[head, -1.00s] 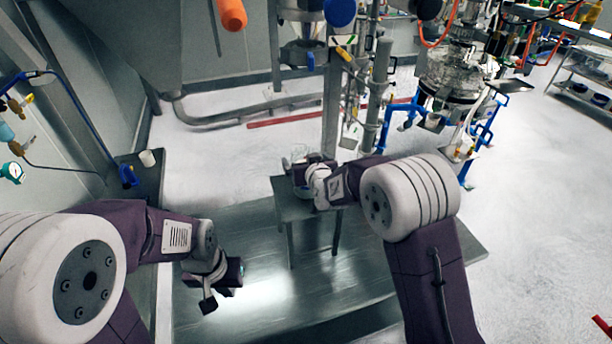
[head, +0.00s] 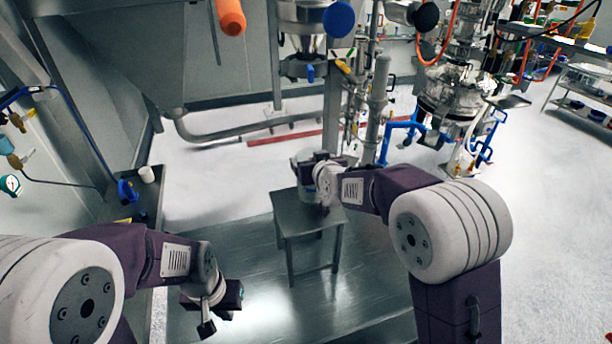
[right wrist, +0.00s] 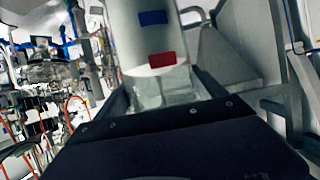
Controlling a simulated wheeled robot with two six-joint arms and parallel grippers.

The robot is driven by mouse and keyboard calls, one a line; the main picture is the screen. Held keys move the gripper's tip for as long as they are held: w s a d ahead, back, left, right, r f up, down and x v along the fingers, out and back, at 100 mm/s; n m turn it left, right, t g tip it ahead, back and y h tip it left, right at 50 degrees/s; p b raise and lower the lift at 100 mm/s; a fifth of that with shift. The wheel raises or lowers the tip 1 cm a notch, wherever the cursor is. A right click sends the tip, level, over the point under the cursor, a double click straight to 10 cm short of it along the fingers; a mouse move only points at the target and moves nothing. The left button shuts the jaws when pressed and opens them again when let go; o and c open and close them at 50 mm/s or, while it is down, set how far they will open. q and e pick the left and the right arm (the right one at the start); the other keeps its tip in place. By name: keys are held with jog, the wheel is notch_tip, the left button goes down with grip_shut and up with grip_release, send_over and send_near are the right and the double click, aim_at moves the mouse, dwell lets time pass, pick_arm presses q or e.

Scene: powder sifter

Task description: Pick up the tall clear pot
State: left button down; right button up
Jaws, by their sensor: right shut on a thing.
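The tall clear pot (right wrist: 163,90) shows as a see-through shape between the fingers of my right gripper in the right wrist view. My right gripper (right wrist: 166,86) is shut on it. In the head view my right gripper (head: 312,168) is over the back edge of a small metal stool (head: 298,213). There the pot is mostly hidden by the gripper and wrist, and I cannot tell whether its base touches the stool. My left gripper (head: 222,300) hangs at the lower left, well away from the pot. Its fingers are too dark and small to read.
A steel pipe column (head: 332,105) and a funnel-shaped vessel (head: 302,40) stand behind the stool. A side bench (head: 150,200) with a small white cup (head: 146,174) is at the left. A metal platform (head: 240,250) lies under the stool. Open floor lies to the right.

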jog(key=s+d+r+p, duration=0.2)
jog(key=d+r, duration=0.4)
jog(key=d, duration=0.3)
jog(key=shift+s+d+p, duration=0.3)
jog(key=shift+s, duration=0.4)
